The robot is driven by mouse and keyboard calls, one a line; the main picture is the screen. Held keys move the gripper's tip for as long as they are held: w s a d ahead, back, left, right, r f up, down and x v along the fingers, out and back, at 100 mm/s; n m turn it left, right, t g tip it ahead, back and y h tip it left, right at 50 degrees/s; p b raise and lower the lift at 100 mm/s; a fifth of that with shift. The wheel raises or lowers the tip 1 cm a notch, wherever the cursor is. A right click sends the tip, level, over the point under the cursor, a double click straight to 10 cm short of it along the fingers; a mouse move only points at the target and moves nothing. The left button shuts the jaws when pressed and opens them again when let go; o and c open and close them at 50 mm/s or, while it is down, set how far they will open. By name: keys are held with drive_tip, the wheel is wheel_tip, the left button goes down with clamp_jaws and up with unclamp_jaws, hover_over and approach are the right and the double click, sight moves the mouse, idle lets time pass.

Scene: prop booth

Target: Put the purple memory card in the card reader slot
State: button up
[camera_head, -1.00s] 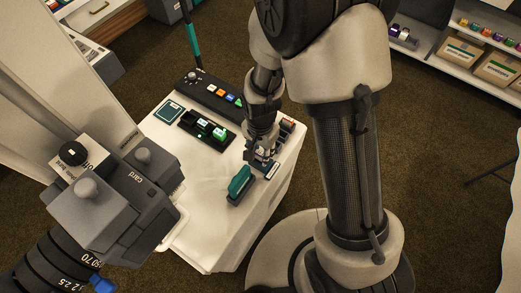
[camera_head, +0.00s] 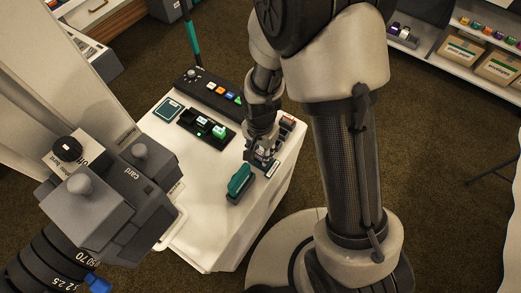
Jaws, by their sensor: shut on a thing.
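My gripper (camera_head: 262,158) points down at the right side of the white table, low over its top. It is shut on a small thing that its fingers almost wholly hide. No purple shows clearly there, and I see no purple memory card lying loose on the table. A dark low block with a pale label (camera_head: 272,170) shows right at the fingertips. I cannot tell whether it is the card reader, or whether the held thing touches it.
A teal, dark-based object (camera_head: 240,182) stands just left of my gripper. A black tray with green-lit items (camera_head: 207,128) and a button panel (camera_head: 212,90) lie behind. A big grey camera (camera_head: 110,205) fills the near left. The table's front middle (camera_head: 205,205) is clear.

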drive_tip(key=o, duration=1.1)
drive_tip(key=shift+c, duration=0.2)
drive_tip(key=shift+r+p, duration=2.8)
drive_tip(key=shift+r, duration=0.75)
